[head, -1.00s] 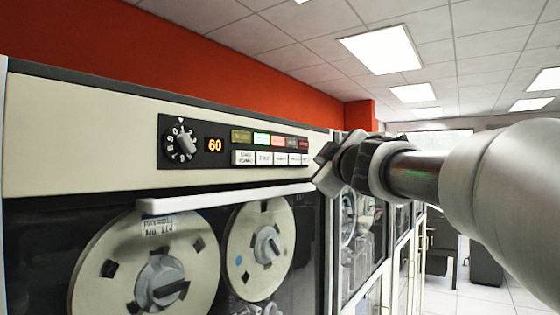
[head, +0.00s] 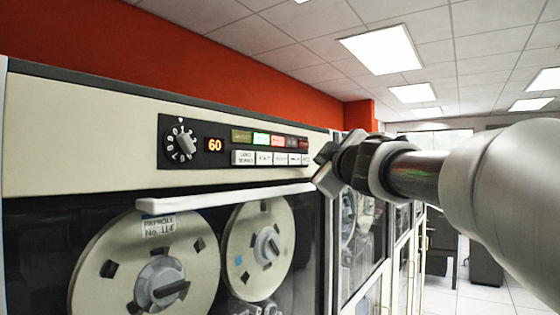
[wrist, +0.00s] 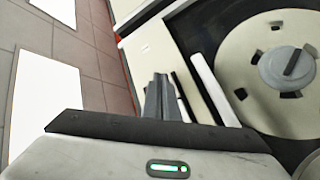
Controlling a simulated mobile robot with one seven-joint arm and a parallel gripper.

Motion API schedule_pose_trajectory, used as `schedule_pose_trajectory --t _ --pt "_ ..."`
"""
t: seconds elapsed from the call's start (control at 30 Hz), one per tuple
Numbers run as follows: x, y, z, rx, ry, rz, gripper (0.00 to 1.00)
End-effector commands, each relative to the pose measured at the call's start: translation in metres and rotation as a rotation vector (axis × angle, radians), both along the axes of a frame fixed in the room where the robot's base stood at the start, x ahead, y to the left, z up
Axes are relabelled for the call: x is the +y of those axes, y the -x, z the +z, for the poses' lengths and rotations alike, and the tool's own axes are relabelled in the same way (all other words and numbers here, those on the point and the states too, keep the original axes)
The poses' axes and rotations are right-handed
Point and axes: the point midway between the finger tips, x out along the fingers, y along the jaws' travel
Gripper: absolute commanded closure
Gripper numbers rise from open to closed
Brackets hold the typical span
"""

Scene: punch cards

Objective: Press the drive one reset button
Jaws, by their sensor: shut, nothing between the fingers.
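The tape drive's dark control panel (head: 198,140) carries a row of white push buttons (head: 263,158) under coloured indicator lamps. The button lettering is too small to read surely, so I cannot tell which one is reset. The rightmost button (head: 305,159) lies closest to my gripper (head: 322,166). My gripper is just right of the row, in front of the cabinet face; contact cannot be told. In the wrist view my gripper (wrist: 158,90) has its fingers together, with nothing between them, pointing toward the cream fascia. The buttons are not clearly visible there.
A rotary dial (head: 182,143) and an orange "60" display (head: 215,145) sit left of the buttons. A white ledge (head: 220,197) juts out below the panel, above two tape reels (head: 200,285). More cabinets stand behind my arm. Floor at right is open.

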Motion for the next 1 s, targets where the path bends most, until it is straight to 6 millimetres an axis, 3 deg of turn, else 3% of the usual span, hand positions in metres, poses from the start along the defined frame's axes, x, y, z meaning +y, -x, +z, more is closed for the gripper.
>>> schedule_pose_trajectory --t 1.0 --pt "0.007 -0.0051 -0.0001 0.0 0.0 0.0 1.0"
